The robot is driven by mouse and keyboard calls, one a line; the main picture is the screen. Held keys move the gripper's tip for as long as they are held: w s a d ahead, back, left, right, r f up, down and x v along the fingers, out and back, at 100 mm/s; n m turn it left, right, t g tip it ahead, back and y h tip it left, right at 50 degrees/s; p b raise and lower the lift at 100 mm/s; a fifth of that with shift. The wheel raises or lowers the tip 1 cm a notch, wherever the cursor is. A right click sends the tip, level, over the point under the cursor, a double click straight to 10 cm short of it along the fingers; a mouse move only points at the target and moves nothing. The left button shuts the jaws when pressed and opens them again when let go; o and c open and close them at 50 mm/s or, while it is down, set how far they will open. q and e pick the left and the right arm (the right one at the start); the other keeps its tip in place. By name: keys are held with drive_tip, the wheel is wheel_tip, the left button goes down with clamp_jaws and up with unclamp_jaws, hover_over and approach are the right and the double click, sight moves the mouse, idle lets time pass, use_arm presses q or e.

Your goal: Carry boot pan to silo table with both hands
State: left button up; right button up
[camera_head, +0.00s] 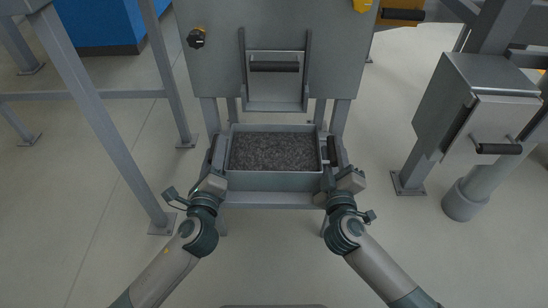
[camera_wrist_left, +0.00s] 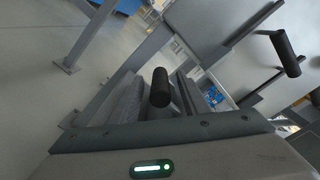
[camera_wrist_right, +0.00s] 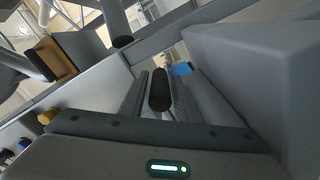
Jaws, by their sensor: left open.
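The boot pan (camera_head: 272,181) is a grey rectangular tray of dark grains, sitting level on a grey stand under the panel. It has a black handle on each side. My left gripper (camera_head: 214,160) is open at the left handle, which lies between its fingers in the left wrist view (camera_wrist_left: 160,88). My right gripper (camera_head: 335,160) is at the right handle (camera_head: 332,150), which also shows between its fingers in the right wrist view (camera_wrist_right: 159,90). I cannot tell whether the right fingers press on it. I cannot tell which surface is the silo table.
A grey panel (camera_head: 218,85) with a black-handled hatch (camera_head: 274,90) rises just behind the pan. Grey frame legs (camera_head: 110,130) stand at left. A grey box (camera_head: 480,100) on a post stands at right. The floor in front is clear.

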use_arm(q)
drive_tip(key=shift+w, duration=0.15)
use_arm(e)
drive_tip(key=shift+w, duration=0.15)
use_arm(q)
drive_tip(key=c, duration=0.9)
use_arm(e)
clamp_jaws()
use_arm(q)
clamp_jaws()
drive_tip(key=shift+f, duration=0.1)
drive_tip(key=shift+r, duration=0.25)
use_arm(e)
drive_tip(key=shift+r, duration=0.25)
